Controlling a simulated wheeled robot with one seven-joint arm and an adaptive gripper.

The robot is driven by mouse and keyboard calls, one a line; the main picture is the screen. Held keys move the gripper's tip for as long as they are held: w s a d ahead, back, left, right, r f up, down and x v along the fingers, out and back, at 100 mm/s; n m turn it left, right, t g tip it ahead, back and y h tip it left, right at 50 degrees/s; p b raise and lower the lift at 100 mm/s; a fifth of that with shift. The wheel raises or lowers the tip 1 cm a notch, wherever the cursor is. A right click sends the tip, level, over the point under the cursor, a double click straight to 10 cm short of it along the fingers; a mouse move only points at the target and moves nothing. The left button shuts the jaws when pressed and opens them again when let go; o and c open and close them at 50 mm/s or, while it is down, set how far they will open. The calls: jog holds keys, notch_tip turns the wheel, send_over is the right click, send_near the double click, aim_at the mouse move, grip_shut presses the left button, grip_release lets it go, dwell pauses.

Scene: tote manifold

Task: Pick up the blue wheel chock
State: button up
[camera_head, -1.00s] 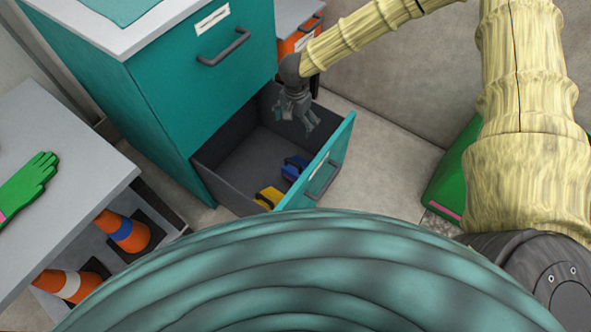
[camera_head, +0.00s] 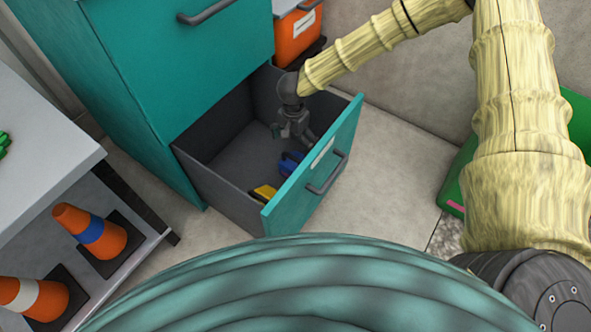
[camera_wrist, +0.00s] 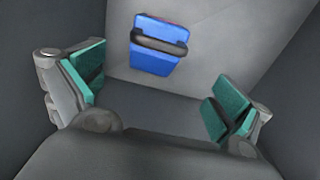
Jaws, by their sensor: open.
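The blue wheel chock (camera_head: 290,164) lies on the floor of the open drawer, near its front panel. In the wrist view the chock (camera_wrist: 159,47) shows its blue face with a black handle across it, beyond and above the gap between the fingertips. My gripper (camera_head: 292,132) reaches down into the drawer, just above and behind the chock. In the wrist view my gripper (camera_wrist: 158,98) is open, its teal pads wide apart with nothing between them. Part of the chock is hidden by the drawer front in the head view.
A yellow chock (camera_head: 263,192) lies in the same drawer, left of the blue one. The drawer's teal front (camera_head: 315,170) and grey side wall (camera_head: 215,188) surround my gripper. A green bin (camera_head: 572,125) is at right.

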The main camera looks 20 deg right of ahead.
aim_at(296, 160)
notch_tip(296, 160, down, 6)
jog(key=b, duration=0.2)
jog(key=shift+r+b, duration=0.2)
jog(key=shift+b, duration=0.15)
jog(key=f+b, duration=0.4)
jog(key=f, duration=0.1)
jog(key=shift+s+d, duration=0.2)
jog(key=shift+d, duration=0.1)
jog(key=c, duration=1.2)
jog(key=shift+r, duration=0.1)
